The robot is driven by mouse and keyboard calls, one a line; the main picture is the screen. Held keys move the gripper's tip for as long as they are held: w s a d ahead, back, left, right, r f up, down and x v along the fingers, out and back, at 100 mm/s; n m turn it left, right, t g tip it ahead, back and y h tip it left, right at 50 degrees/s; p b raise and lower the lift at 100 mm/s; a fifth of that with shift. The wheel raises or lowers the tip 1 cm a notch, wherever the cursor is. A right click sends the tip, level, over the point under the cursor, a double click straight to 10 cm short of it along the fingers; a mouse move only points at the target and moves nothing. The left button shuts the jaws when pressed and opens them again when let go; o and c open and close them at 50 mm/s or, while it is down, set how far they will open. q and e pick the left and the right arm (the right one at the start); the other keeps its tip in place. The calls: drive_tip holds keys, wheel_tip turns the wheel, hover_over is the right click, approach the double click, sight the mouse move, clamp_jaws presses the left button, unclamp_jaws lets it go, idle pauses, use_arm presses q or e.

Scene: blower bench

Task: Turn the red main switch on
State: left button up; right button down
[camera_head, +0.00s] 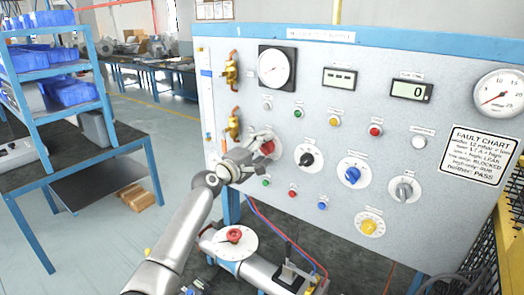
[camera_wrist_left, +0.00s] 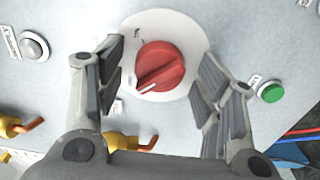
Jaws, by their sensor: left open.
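The red main switch (camera_head: 267,146) is a round red knob on a white disc, on the left part of the grey panel, partly hidden by my left gripper in the head view. In the left wrist view the red knob (camera_wrist_left: 160,66) shows whole, with a white pointer line toward its lower left. My left gripper (camera_head: 257,143) is at the panel in front of the switch. In the left wrist view its fingers (camera_wrist_left: 158,85) are open on either side of the knob, with gaps between them and the knob. My right gripper is not in view.
Beside the switch on the panel are a black knob (camera_head: 310,159), a blue knob (camera_head: 352,174) and a green button (camera_wrist_left: 271,92). Brass valves (camera_head: 232,70) stick out at the panel's left. A red-handled valve (camera_head: 234,235) stands below. A blue shelf (camera_head: 48,62) is at left.

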use_arm(q)
drive_tip(key=c, duration=1)
drive_tip(key=shift+f+m+b, duration=0.2)
drive_tip(key=shift+m+b, duration=0.2)
drive_tip(key=shift+b, duration=0.4)
drive_tip(key=m+b, duration=1)
drive_tip(key=b, duration=0.2)
drive_tip(key=m+b, duration=0.2)
drive_tip(key=m, duration=0.1)
drive_tip(key=shift+m, duration=0.4)
drive_tip(key=shift+r+m+b, duration=0.15)
drive_tip(key=shift+m+b, duration=0.7)
drive_tip(key=shift+m, duration=0.85)
drive_tip(key=o, duration=1)
